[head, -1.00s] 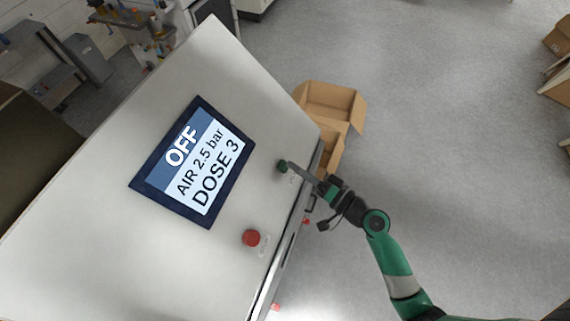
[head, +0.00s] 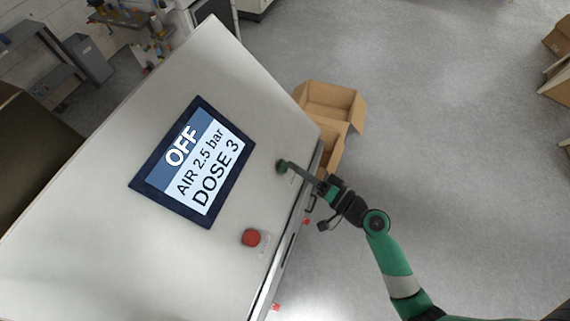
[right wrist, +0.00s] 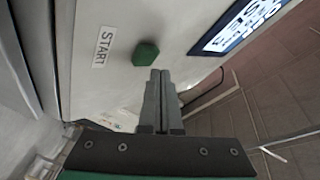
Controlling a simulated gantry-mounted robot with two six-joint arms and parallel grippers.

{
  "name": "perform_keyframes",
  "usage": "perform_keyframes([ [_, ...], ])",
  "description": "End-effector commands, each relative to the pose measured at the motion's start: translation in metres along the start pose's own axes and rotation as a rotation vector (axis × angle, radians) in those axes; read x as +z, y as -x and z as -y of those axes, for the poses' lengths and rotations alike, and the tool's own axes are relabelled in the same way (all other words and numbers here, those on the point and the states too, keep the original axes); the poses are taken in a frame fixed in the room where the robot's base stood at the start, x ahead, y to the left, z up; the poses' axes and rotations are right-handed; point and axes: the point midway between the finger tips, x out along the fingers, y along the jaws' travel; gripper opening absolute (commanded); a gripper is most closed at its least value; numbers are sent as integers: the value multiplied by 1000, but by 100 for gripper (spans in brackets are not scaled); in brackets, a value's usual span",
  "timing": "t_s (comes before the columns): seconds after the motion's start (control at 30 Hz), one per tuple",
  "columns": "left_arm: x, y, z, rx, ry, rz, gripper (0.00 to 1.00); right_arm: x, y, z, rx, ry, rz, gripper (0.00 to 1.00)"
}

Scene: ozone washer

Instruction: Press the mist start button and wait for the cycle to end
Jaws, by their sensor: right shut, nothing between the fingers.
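The green start button (head: 282,167) is on the right part of the washer's pale panel (head: 130,110). In the right wrist view the green button (right wrist: 146,53) sits beside a START label (right wrist: 103,46). My right gripper (head: 290,165) is shut and empty, with its tips at or very close to the button; I cannot tell whether they touch it. In the right wrist view the closed fingers (right wrist: 160,75) point at the button's lower edge. The display (head: 193,161) reads OFF, AIR 2.5 bar, DOSE 3. My left gripper is not in view.
A red button (head: 251,238) is on the panel below the display. An open cardboard box (head: 333,103) stands on the floor behind the washer's right edge. Grey floor (head: 440,130) to the right is clear.

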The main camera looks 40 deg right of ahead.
Motion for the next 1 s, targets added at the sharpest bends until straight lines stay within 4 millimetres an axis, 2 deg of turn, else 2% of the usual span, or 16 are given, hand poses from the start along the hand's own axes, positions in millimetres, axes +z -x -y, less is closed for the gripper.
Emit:
perform_keyframes([
  [1.0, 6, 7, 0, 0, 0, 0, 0, 6, -8, -6, 0, 0, 0, 0],
])
